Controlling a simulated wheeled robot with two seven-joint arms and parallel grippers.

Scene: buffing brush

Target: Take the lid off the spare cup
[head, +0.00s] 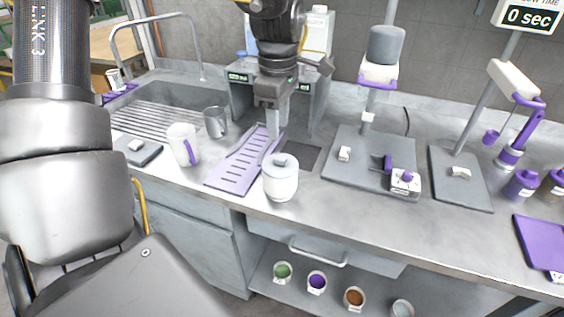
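A white, rounded cup (281,185) stands upright near the front edge of the steel counter. A pale grey lid (287,161) sits on its top. My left gripper (277,128) points down above and behind the cup in the picture. Its fingertips look apart from the lid, and I see nothing held in them. The fingers overlap from this angle, so their opening is unclear. My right gripper is not in view.
A purple slotted tray (233,178) lies left of the cup. A white mug with a purple handle (181,143) and a metal cup (215,122) stand farther left, near the sink (180,95). A grey stand base (362,165) is at right.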

